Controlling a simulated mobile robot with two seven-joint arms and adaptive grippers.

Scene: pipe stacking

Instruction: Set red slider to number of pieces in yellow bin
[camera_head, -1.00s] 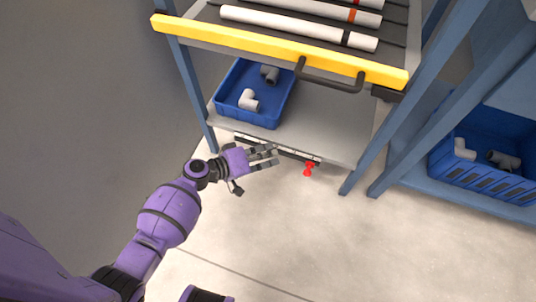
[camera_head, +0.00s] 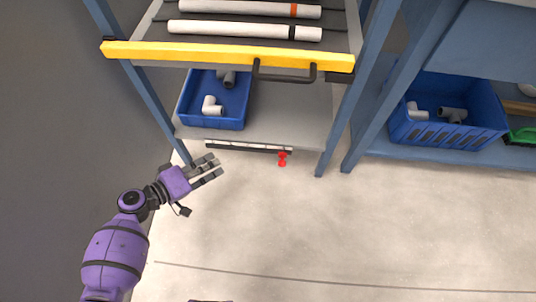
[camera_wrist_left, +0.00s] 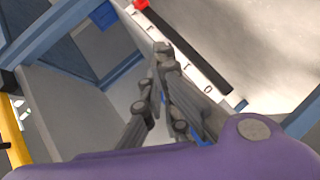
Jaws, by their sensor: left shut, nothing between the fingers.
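The red slider (camera_head: 282,158) sits near the right end of a white scale strip with a dark edge (camera_head: 240,147) on the front of the lower shelf. In the left wrist view the slider (camera_wrist_left: 140,4) shows at the top edge and the strip (camera_wrist_left: 190,52) runs diagonally beside my fingers. My left gripper (camera_head: 214,168) is shut and empty, in front of the strip's left end and apart from the slider. No yellow bin is in view. My right gripper is not in view.
A blue bin (camera_head: 210,122) on the lower shelf holds white and grey fittings. Another blue bin (camera_head: 450,135) stands at right with similar fittings. Above, a yellow bar with a black handle (camera_head: 285,78) fronts a rack of pipes. Blue posts flank the shelf; open floor lies in front.

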